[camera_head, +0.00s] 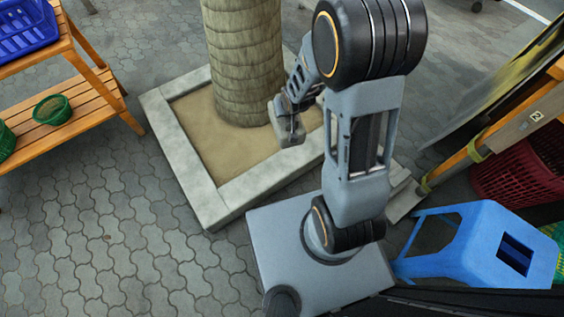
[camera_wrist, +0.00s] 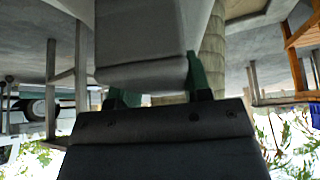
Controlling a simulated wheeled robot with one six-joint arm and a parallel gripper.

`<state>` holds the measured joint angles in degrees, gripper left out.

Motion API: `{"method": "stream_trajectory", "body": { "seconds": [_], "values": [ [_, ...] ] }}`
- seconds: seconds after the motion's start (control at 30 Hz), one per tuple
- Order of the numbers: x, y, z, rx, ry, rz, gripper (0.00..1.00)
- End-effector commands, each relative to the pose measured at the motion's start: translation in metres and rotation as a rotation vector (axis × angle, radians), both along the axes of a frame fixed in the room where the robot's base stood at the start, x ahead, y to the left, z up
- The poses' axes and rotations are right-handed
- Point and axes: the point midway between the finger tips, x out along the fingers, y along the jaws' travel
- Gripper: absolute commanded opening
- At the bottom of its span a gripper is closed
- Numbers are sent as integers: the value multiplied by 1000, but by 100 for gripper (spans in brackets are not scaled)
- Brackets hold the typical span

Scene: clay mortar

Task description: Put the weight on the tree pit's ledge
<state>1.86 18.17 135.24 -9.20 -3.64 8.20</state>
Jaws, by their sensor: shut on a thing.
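The weight (camera_head: 291,140) is a small grey block below my gripper (camera_head: 288,122) in the head view. My gripper is shut on it. The tree pit has a square, pale stone ledge (camera_head: 186,165) around sand and a ringed trunk (camera_head: 243,60). In the head view the weight overlaps the pit's sand, right of the trunk's foot. Its height above the pit is hard to tell. My arm hides part of the pit's right side.
A wooden shelf (camera_head: 65,105) with a blue basket (camera_head: 25,30) and a green bowl (camera_head: 51,109) stands at left. A blue stool (camera_head: 480,245) and a red basket (camera_head: 505,180) are at right. The left and near ledges look bare.

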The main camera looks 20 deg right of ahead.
Motion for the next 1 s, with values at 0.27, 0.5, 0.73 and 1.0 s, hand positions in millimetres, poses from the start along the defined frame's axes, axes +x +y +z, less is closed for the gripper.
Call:
{"method": "stream_trajectory", "body": {
  "seconds": [0.27, 0.5, 0.73, 1.0],
  "values": [
    [-21, -39, -52, 5, 7, 100, 0],
    [-54, -44, -111, 6, 6, 451, 0],
    [-92, -21, -151, 3, 2, 917, 0],
    [-119, 4, -165, -2, 1, 1306, 0]
  ]
}}
